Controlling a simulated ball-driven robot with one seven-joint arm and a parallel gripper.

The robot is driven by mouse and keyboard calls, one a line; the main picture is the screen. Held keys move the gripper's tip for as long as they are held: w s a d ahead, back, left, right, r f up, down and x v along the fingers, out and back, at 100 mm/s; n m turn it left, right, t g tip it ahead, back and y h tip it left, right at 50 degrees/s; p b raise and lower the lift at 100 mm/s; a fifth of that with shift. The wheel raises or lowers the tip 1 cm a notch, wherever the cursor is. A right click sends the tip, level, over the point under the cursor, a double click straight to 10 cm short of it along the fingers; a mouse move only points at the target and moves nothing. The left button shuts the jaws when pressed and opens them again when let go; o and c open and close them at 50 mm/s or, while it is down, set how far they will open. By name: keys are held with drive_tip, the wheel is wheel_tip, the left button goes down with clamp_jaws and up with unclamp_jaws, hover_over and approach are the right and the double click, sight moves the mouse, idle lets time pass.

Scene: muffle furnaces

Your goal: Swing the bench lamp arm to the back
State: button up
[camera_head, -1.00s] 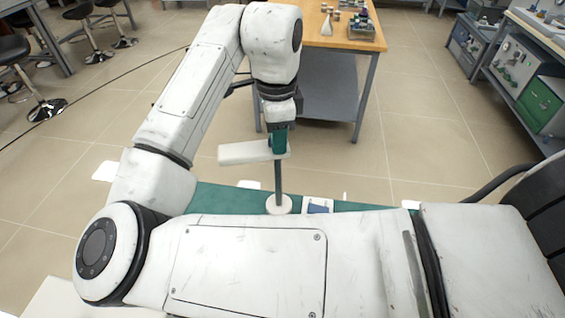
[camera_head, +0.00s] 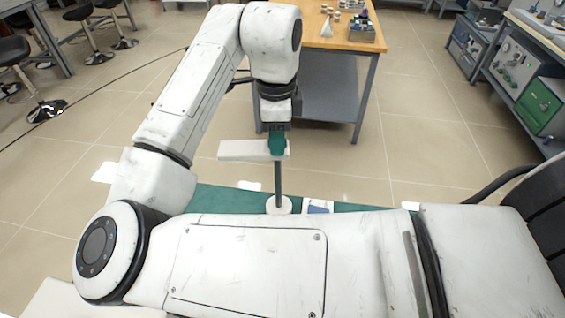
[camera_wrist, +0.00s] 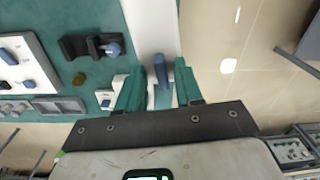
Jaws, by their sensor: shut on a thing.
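The bench lamp stands on the green bench mat (camera_head: 220,198), with a round white base (camera_head: 279,205), a thin dark post (camera_head: 278,180) and a white lamp arm (camera_head: 243,151) that points left in the head view. My gripper (camera_head: 277,147) comes down from above onto the post end of the lamp arm, with its green fingers around it. In the wrist view the white lamp arm (camera_wrist: 148,28) runs up from between the green fingers of my gripper (camera_wrist: 160,85). Blue-grey pieces show at the fingertips. The exact contact is partly hidden.
A white panel with blue knobs (camera_wrist: 22,65) and a dark clamp-like fitting (camera_wrist: 90,46) lie beside the lamp arm. A wooden-topped table (camera_head: 310,30) stands behind the bench, with floor between. My own arm hides much of the near bench.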

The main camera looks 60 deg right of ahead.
drive_tip(key=shift+w+d+f+p, duration=0.15)
drive_tip(key=shift+d+f+p, duration=0.15)
drive_tip(key=shift+f+p, duration=0.35)
drive_tip(key=r+p, duration=0.2)
drive_tip(key=shift+s+d+r, duration=0.1)
drive_tip(key=shift+s+r, duration=0.15)
drive_tip(key=shift+r, duration=0.05)
drive_tip(key=shift+w+a+r+p, duration=0.1)
drive_tip(key=shift+a+r+p, duration=0.05)
drive_tip(key=shift+r+p, duration=0.65)
drive_tip(key=shift+w+a+r+p, duration=0.1)
drive_tip(key=shift+r+p, duration=0.5)
drive_tip(key=shift+r, duration=0.3)
